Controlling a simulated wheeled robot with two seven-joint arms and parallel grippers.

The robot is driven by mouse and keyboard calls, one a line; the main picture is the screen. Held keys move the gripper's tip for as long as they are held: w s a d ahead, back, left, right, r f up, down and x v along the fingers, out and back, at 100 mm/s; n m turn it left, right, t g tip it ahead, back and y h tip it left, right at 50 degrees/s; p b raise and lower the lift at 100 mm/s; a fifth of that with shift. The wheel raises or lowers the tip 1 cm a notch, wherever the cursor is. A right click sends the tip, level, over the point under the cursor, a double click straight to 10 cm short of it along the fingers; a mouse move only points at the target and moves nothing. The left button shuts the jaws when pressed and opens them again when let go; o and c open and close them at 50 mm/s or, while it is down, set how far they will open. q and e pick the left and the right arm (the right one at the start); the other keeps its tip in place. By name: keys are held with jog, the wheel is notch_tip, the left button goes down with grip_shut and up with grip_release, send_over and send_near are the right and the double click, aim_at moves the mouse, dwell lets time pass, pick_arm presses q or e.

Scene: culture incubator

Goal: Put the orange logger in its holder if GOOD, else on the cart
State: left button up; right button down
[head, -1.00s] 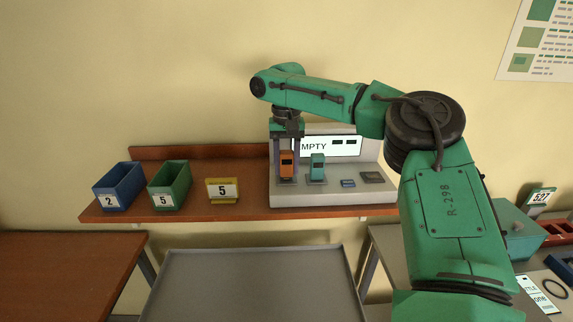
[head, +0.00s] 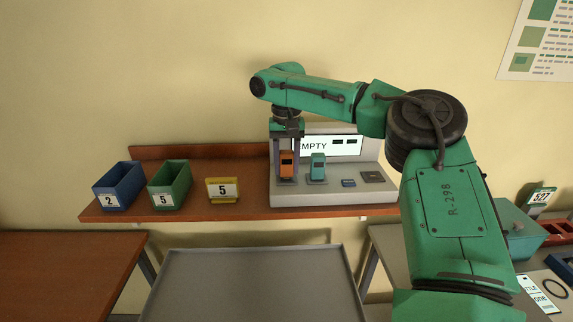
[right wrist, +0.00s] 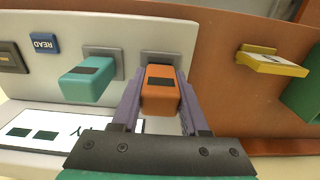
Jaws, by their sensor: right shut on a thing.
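The orange logger (head: 287,163) stands upright at the left end of the pale grey reader station (head: 330,198) on the wooden shelf. My right gripper (head: 285,165) reaches down from above and is shut on the orange logger. In the right wrist view the orange logger (right wrist: 160,90) sits between the two fingers, at a grey socket plate (right wrist: 161,57). The station's screen (head: 345,145) is partly hidden by my gripper; the letters "MPTY" show. My left gripper is not in view. A holder for the orange logger cannot be told for certain.
A teal logger (head: 318,167) stands just right of the orange one. A blue button (head: 348,183) and a dark pad (head: 372,177) lie further right. A yellow stand marked 5 (head: 222,190), a green bin (head: 169,185) and a blue bin (head: 119,187) stand left. The grey cart top (head: 250,285) is bare.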

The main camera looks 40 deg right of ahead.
aim_at(287, 152)
jog(key=shift+f, duration=0.4)
dwell(0.5)
jog(key=shift+c, duration=1.7)
grip_release()
notch_tip(287, 152, up, 12)
jog(key=shift+f, duration=0.1)
